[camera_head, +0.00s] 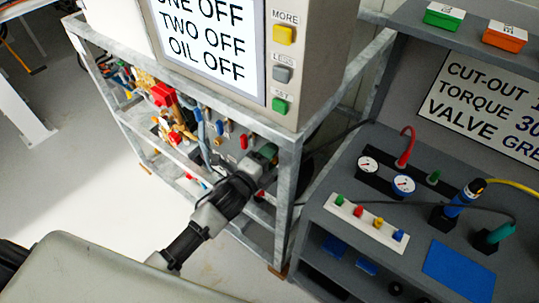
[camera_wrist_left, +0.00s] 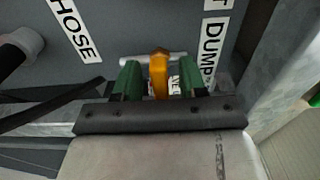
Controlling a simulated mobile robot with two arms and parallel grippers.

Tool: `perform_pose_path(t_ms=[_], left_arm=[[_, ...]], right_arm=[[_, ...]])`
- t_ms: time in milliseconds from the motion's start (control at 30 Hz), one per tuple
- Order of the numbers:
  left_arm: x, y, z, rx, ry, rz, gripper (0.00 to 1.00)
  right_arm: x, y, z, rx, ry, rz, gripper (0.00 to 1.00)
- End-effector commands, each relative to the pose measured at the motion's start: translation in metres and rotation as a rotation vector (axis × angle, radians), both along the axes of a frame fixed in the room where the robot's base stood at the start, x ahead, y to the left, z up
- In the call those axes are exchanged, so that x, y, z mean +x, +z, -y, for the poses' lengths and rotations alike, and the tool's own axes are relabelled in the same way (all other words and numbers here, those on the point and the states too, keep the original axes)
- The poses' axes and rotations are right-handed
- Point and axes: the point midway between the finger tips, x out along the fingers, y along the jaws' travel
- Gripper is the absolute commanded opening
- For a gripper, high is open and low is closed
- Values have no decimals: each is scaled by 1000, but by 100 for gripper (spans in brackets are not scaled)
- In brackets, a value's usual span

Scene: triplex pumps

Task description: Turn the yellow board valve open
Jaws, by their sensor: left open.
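The yellow board valve (camera_wrist_left: 159,74) shows in the left wrist view, its rounded yellow lever pointing toward the camera from a pale crosswise pipe (camera_wrist_left: 133,61). My left gripper (camera_wrist_left: 160,82) has its two green fingers apart, one on each side of the yellow lever. I cannot tell whether either finger touches it. In the head view my left gripper (camera_head: 266,155) reaches the board inside the metal frame, and its arm hides the yellow valve there. My right gripper is not in view.
A galvanized frame (camera_head: 290,190) surrounds the board, with its post close to my left gripper. Labels reading HOSE (camera_wrist_left: 75,30) and DUMP (camera_wrist_left: 211,48) flank the valve. A grey bench (camera_head: 330,235) with gauges (camera_head: 403,185) and coloured buttons stands at right.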

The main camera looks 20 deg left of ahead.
Motion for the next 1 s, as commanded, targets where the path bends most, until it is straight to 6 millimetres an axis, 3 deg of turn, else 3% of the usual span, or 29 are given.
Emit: perform_pose_path(t_ms=[167,433,767,1000], left_arm=[[0,0,0,0,0,0,40],[0,0,0,0,0,0,0],[0,0,0,-30,0,-12,0],[0,0,0,-151,1,-58,0]], right_arm=[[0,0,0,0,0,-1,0],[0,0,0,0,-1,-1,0],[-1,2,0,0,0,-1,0],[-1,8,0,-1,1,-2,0]])
